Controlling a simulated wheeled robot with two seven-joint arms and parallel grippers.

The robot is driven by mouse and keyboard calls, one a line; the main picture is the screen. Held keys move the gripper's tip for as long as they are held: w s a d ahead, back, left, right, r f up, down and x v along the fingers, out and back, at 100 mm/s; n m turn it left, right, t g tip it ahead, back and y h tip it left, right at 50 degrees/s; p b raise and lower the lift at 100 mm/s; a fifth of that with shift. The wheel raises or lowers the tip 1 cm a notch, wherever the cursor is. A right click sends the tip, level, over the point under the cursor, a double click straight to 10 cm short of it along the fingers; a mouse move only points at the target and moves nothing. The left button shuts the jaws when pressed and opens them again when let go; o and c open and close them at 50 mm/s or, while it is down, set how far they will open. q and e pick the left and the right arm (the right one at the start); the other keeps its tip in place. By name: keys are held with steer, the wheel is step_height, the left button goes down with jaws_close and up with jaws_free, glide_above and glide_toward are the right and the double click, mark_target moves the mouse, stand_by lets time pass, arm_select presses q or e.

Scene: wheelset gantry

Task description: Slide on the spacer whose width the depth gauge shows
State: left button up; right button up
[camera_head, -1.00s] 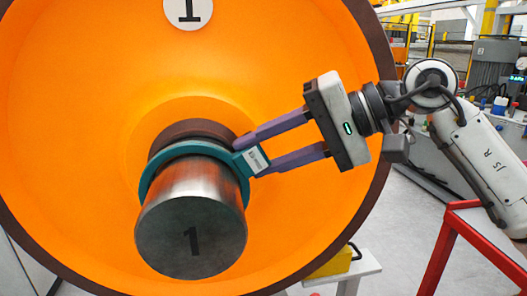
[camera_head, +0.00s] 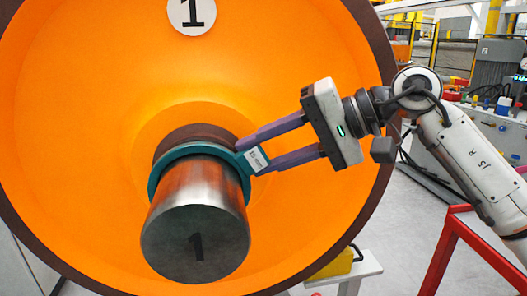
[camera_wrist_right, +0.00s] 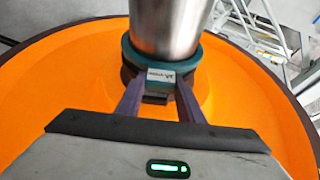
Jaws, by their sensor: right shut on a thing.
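A teal ring spacer (camera_head: 195,149) is around the steel journal (camera_head: 195,205), whose end face bears a black 1. The ring stands close in front of the dark collar (camera_head: 192,133) at the wheel's hub; whether they touch I cannot tell. My right gripper (camera_head: 249,159) is shut on the ring's tab, which carries a white label too small to read. In the right wrist view the gripper (camera_wrist_right: 158,80) holds the tab, with the ring (camera_wrist_right: 207,66) around the journal (camera_wrist_right: 168,27). The depth gauge and my left gripper are not in view.
The large orange wheel (camera_head: 75,110) with a round 1 plate (camera_head: 192,12) fills the area behind the journal. A red stand (camera_head: 443,258) is at lower right. A yellow object (camera_head: 338,262) sits on a white stand below the wheel. Grey floor is clear between them.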

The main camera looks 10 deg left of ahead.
steer(key=shift+w+r, duration=0.15)
steer(key=shift+w, duration=0.15)
steer(key=o, duration=1.2)
steer(key=shift+a, duration=0.1)
steer(key=v, duration=1)
